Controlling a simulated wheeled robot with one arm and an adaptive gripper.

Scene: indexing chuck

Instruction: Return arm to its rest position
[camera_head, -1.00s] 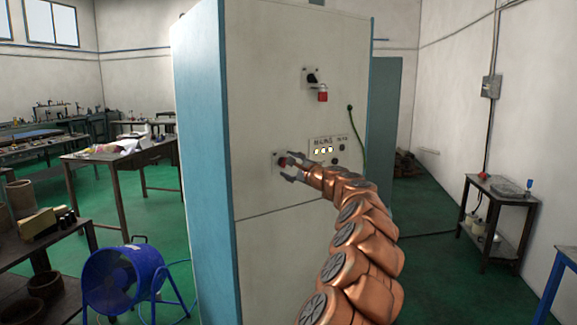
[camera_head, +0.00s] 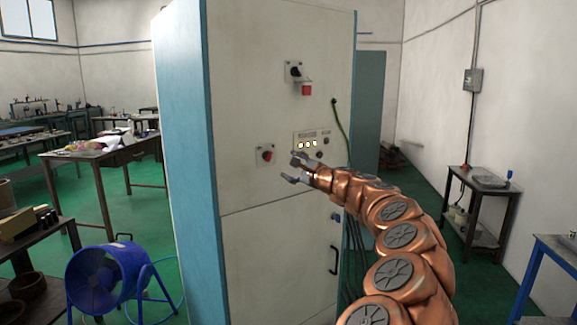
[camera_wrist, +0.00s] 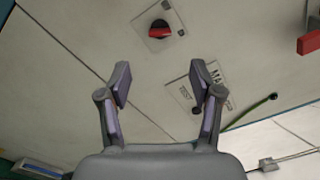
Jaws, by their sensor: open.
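My copper-coloured arm reaches in from the lower right of the head view. My gripper (camera_head: 292,170) is open and empty in front of the cabinet's white face, to the right of a red knob (camera_head: 266,154) on a small plate. In the wrist view the two fingers of my gripper (camera_wrist: 160,88) stand wide apart with nothing between them. The red knob (camera_wrist: 159,29) shows beyond the fingertips, apart from them. A panel with lit buttons (camera_head: 307,145) is just above and right of the gripper; its plate is partly behind the right finger in the wrist view.
The tall cabinet (camera_head: 260,60) stands close ahead. It carries a black switch with a red tag (camera_head: 306,89), a green cable (camera_head: 341,125) and a door handle (camera_head: 333,260). A blue fan (camera_head: 108,277) is at lower left. A small side table (camera_head: 485,182) stands at right.

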